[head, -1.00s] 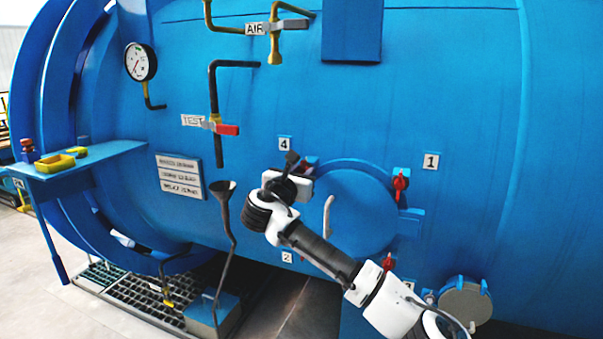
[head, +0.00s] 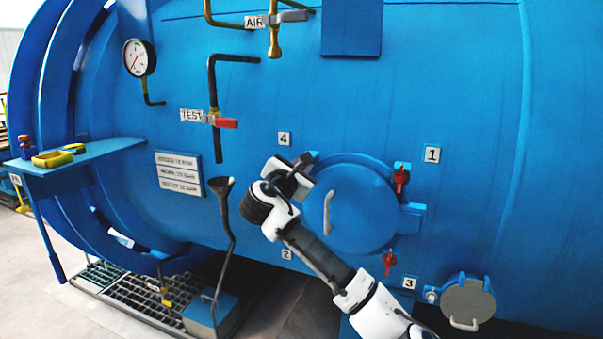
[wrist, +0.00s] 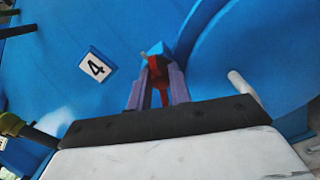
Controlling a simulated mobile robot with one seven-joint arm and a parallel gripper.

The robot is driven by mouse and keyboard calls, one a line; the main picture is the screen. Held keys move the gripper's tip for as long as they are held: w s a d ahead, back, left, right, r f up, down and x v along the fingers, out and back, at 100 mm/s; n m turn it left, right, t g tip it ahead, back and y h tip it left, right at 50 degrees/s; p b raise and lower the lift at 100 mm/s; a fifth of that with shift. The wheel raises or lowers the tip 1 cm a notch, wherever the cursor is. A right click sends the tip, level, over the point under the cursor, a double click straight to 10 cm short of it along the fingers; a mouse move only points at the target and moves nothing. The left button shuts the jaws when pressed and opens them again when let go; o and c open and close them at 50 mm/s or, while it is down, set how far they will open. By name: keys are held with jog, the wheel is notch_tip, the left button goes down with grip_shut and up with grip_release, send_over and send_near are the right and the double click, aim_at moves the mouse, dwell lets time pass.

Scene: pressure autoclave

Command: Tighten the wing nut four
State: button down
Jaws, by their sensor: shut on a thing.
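The round blue hatch (head: 350,215) is closed against the vessel wall, with a pale handle (head: 328,212) on its face. Wing nut four is the red piece (wrist: 158,75) at the hatch's rim, beside the label "4" (wrist: 95,67). In the wrist view my gripper (wrist: 157,88) has its two fingers on either side of this nut, shut on it. In the head view my gripper (head: 306,161) is at the hatch's upper left and hides the nut. The label "4" (head: 284,139) shows just above it.
Red wing nuts sit by label "1" (head: 401,180) and near label "3" (head: 389,262). A dark funnel pipe (head: 226,215) stands left of my arm. The TEST valve (head: 225,122) is above left. A small round cover (head: 467,302) is at lower right.

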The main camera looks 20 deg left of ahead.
jog(key=m+b, duration=0.2)
jog(key=m, duration=0.8)
jog(key=m+b, duration=0.2)
jog(key=m, duration=0.8)
jog(key=f+m+b, duration=0.1)
jog(key=m+b, duration=0.1)
jog(key=m, duration=0.8)
jog(key=shift+a, duration=0.1)
jog(key=shift+m+b, duration=0.3)
jog(key=c, duration=1.3)
grip_release()
jog(key=shift+s, duration=0.1)
